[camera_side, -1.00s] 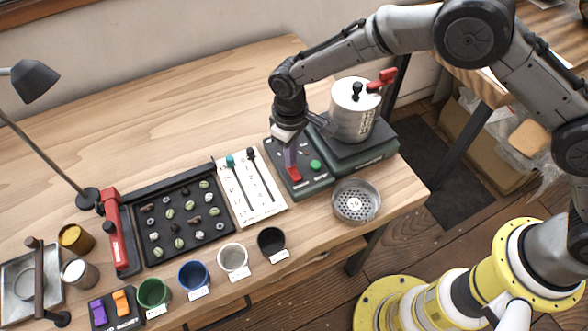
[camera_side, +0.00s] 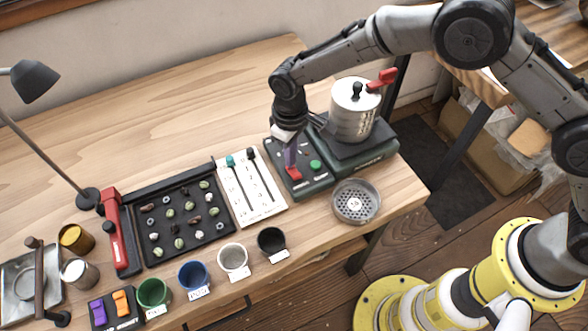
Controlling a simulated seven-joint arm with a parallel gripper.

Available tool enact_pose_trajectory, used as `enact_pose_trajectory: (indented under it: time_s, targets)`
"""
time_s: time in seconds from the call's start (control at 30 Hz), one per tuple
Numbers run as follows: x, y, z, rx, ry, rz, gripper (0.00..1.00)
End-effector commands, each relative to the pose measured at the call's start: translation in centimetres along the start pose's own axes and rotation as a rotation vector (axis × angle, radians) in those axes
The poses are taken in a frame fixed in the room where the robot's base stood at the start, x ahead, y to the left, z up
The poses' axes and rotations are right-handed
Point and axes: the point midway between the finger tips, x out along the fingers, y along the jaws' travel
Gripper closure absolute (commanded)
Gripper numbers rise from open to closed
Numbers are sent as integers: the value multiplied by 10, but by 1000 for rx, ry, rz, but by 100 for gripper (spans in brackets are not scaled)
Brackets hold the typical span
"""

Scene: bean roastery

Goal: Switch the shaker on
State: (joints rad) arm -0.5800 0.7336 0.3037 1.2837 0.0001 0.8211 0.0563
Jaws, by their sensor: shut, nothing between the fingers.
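A dark green machine (camera_side: 374,153) stands at the table's right end, with a metal canister (camera_side: 352,119) on it. Its control panel (camera_side: 316,183) carries a red switch (camera_side: 293,173) and a round green button (camera_side: 315,165). My gripper (camera_side: 291,158) points down over the panel, shut and empty, its fingertips at the upper end of the red switch. The fingers partly cover the switch, and I cannot tell whether they touch it or which way it is set. The panel's lettering is too small to read, so I cannot tell which device is the shaker.
A white slider board (camera_side: 262,205) and a black tray (camera_side: 137,211) of beans lie left of the panel. A round sieve (camera_side: 369,187) sits close in front. Several cups line the front edge, beside a box (camera_side: 102,320) with purple and orange switches. The back of the table is clear.

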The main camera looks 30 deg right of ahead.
Motion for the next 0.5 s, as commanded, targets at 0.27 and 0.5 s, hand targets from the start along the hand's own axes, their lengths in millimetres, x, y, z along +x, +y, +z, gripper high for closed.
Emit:
enact_pose_trajectory:
  time_s: [0.27, 0.5]
  targets:
    - [-22, 0, 0, 0, 2, 0, 100]
    - [-39, 0, 0, 0, 2, 0, 100]
